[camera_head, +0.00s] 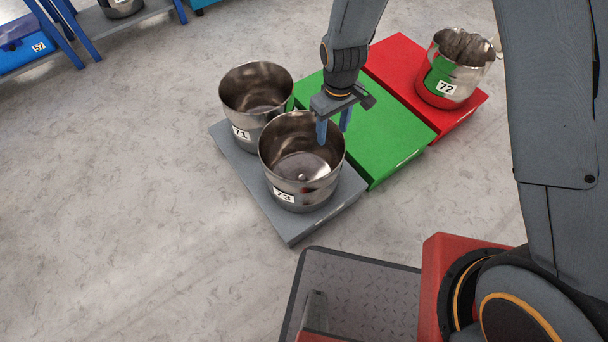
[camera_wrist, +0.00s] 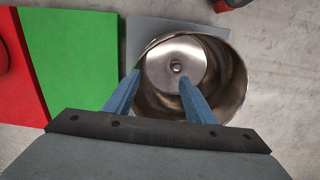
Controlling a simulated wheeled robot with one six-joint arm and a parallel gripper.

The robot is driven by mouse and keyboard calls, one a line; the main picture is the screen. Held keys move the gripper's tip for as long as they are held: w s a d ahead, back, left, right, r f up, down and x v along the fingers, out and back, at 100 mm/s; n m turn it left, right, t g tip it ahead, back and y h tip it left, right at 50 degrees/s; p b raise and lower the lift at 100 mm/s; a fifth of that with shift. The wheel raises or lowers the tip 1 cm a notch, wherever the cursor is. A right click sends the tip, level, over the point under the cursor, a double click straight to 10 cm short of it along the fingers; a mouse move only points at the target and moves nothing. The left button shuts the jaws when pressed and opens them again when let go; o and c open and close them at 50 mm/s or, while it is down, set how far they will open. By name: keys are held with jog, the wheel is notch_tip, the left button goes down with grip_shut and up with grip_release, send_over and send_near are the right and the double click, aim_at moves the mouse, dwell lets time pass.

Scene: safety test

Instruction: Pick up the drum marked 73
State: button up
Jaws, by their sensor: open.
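The drum marked 73 (camera_head: 302,165) is an open steel drum standing upright at the front of a grey platform (camera_head: 289,231). Its open mouth also shows in the wrist view (camera_wrist: 218,72). My gripper (camera_head: 333,135) is open and empty, pointing down at the drum's right, far rim. In the wrist view (camera_wrist: 159,78) one blue finger shows at the rim's left outside and the other over the drum's inside, so the rim appears between them. I cannot tell whether either finger touches it.
The drum marked 71 (camera_head: 243,122) stands close behind drum 73 on the same platform. A bare green platform (camera_head: 377,135) lies beside it. A red platform (camera_head: 398,58) farther right holds the drum marked 72 (camera_head: 462,78). The floor at left is clear.

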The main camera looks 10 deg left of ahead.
aim_at(302, 175)
jog(key=a+f+n+b, duration=0.1)
jog(key=a+f+b, duration=0.1)
jog(key=f, duration=0.4)
jog(key=s+a+f+n+b, duration=0.1)
jog(key=a+f+b, duration=0.1)
jog(key=f, duration=0.4)
jog(key=a+f+n+b, duration=0.1)
jog(key=a+f+b, duration=0.1)
jog(key=a+f, duration=0.2)
jog(key=shift+s+f, duration=0.15)
jog(key=shift+f, duration=0.65)
jog(key=shift+s+f, duration=0.1)
jog(key=shift+f, duration=0.65)
notch_tip(302, 175, down, 8)
jog(key=b, duration=0.2)
jog(key=shift+s+a+r+b, duration=0.15)
jog(key=shift+r+b, duration=0.1)
jog(key=shift+b, duration=0.1)
grip_shut()
